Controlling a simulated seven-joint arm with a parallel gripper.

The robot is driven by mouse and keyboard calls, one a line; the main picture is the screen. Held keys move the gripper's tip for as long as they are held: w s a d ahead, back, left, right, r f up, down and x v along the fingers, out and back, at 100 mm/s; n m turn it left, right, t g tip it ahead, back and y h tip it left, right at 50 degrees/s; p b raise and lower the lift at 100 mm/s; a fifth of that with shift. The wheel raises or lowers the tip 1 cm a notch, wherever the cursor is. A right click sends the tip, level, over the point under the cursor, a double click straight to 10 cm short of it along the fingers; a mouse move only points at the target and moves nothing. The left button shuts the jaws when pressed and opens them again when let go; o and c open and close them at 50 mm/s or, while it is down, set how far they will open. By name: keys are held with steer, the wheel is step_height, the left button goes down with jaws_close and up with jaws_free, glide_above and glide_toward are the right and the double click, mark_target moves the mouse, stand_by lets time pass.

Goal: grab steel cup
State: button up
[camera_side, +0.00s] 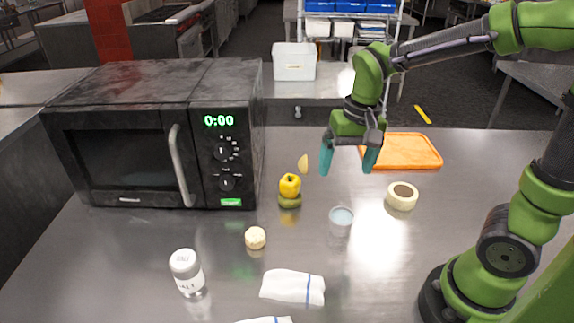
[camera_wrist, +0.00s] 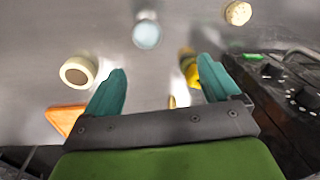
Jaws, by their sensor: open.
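The steel cup (camera_side: 341,221) stands upright on the metal table in front of my gripper, toward the camera. Its round top looks pale blue. It also shows at the top centre of the wrist view (camera_wrist: 147,34). My gripper (camera_side: 348,172) has two teal fingers, spread apart with nothing between them. It hangs above the table, behind and above the cup, and does not touch it. In the wrist view the fingers (camera_wrist: 160,82) point toward the table, with the cup beyond their tips.
A yellow fruit (camera_side: 290,185) on a green one stands left of the cup. A tape-like ring (camera_side: 402,196) and orange board (camera_side: 402,151) are right. A black microwave (camera_side: 150,135) fills the left.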

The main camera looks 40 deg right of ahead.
steer(key=w+d+m, duration=0.1)
steer(key=m, duration=0.1)
steer(key=g, duration=0.1)
glide_toward(341, 214)
steer(key=shift+h, duration=0.3)
steer(key=f, duration=0.5)
steer(key=shift+w+a+f, duration=0.2)
steer(key=shift+a+f, duration=0.05)
steer(key=shift+f, duration=0.1)
steer(key=shift+s+d+f, duration=0.1)
steer(key=shift+f, duration=1.2)
steer(key=shift+s+f, duration=0.1)
steer(key=shift+f, duration=1.2)
steer(key=c, duration=1.1)
